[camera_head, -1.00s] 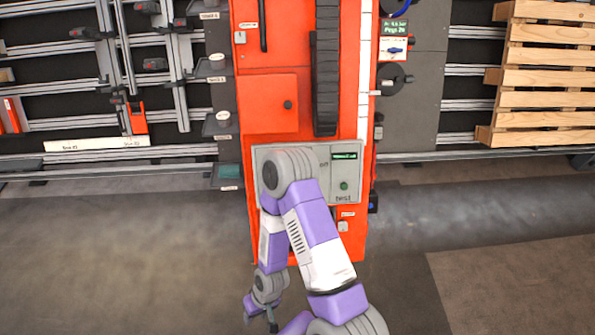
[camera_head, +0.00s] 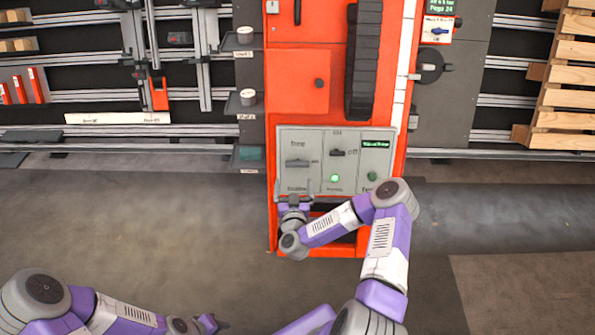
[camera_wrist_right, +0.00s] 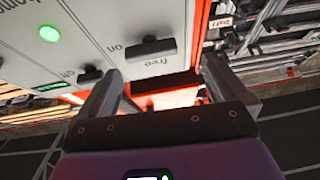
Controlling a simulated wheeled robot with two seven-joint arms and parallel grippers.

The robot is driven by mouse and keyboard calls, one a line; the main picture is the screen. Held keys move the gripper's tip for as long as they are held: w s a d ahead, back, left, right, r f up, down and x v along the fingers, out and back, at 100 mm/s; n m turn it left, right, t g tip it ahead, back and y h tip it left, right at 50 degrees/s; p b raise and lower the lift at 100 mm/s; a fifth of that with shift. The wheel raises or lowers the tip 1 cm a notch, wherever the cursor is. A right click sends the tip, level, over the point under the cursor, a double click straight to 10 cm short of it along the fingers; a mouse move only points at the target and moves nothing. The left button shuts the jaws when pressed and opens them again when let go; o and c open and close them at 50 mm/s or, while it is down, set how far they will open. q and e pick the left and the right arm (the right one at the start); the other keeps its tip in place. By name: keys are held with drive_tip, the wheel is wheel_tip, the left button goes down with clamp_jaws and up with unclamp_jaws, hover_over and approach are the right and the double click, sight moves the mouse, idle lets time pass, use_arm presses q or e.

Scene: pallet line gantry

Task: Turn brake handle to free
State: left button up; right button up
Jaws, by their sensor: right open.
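The brake handle (camera_head: 298,162) is a dark bar lying level on the left of the grey control panel (camera_head: 316,184). The word "free" is above it and "on" is at its right. In the right wrist view the handle (camera_wrist_right: 152,48) shows close ahead, beside the word "free". My right gripper (camera_head: 296,189) is open and empty, just below the handle; its two fingers (camera_wrist_right: 163,85) stand apart and the handle is beyond them. My left gripper (camera_head: 209,323) is low at the bottom edge, far from the panel; its jaws are too small to read.
A second dark switch (camera_head: 337,153), a lit green lamp (camera_head: 335,178), a small display (camera_head: 376,144) and a green button (camera_head: 372,176) share the panel. The orange cabinet (camera_head: 297,80) carries it. Wooden pallets (camera_head: 568,90) stand at right. The floor at left is clear.

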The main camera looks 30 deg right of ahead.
sight(297, 166)
drive_tip(key=shift+m+h, duration=0.3)
drive_tip(key=shift+h, duration=0.2)
drive_tip(key=x, duration=0.2)
drive_tip(key=b+x, duration=0.1)
drive_tip(key=x, duration=0.2)
drive_tip(key=d+b+x, duration=0.1)
drive_tip(key=x, duration=0.2)
drive_tip(key=shift+s, duration=0.3)
drive_tip(key=shift+r, duration=0.1)
